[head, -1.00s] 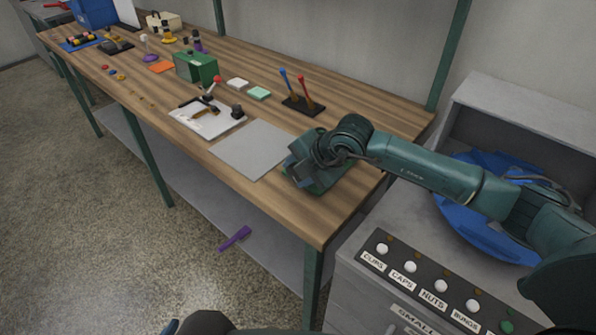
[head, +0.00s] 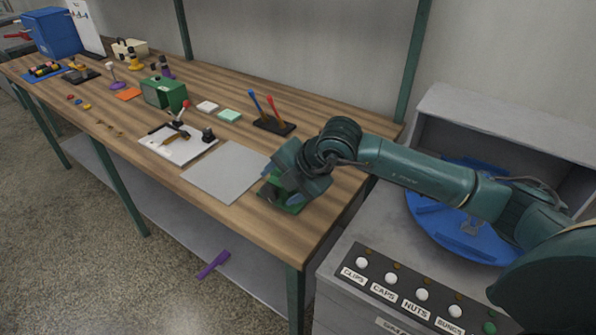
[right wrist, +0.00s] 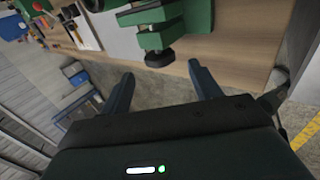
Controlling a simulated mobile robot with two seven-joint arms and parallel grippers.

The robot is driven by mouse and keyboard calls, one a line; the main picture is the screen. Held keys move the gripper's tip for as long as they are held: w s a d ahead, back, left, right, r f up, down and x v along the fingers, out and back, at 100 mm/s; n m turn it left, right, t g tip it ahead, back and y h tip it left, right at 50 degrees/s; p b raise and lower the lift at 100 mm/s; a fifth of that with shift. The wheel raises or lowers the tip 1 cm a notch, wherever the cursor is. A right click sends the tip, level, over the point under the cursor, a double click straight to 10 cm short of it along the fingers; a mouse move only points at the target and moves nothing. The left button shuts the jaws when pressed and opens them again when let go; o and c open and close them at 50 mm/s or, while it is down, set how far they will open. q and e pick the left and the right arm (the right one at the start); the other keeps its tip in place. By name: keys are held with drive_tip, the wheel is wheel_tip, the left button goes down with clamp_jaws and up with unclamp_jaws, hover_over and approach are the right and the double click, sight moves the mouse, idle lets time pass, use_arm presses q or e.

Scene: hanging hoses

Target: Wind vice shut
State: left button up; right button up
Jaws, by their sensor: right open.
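The green vice (head: 292,206) sits near the front right corner of the wooden bench, largely hidden behind my right gripper in the head view. In the right wrist view the vice (right wrist: 160,38) shows green blocks with a grey part between them and a dark round knob (right wrist: 160,58) at its near end. My right gripper (right wrist: 163,86) is open and empty. Its two fingers point toward the vice, with the knob ahead of and between the tips, apparently apart from them. In the head view this gripper (head: 285,180) is over the vice. My left gripper is out of view.
A grey plate (head: 228,172) lies left of the vice and a white board (head: 178,146) beyond it. A stand with blue and red handles (head: 272,123) is behind. At right are a labelled button panel (head: 405,293) and a blue round tray (head: 455,235).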

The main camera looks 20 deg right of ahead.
drive_tip(key=v, duration=0.8)
drive_tip(key=shift+r+b, duration=0.15)
drive_tip(key=shift+b, duration=0.15)
drive_tip(key=shift+s+d, duration=0.1)
drive_tip(key=shift+s, duration=0.05)
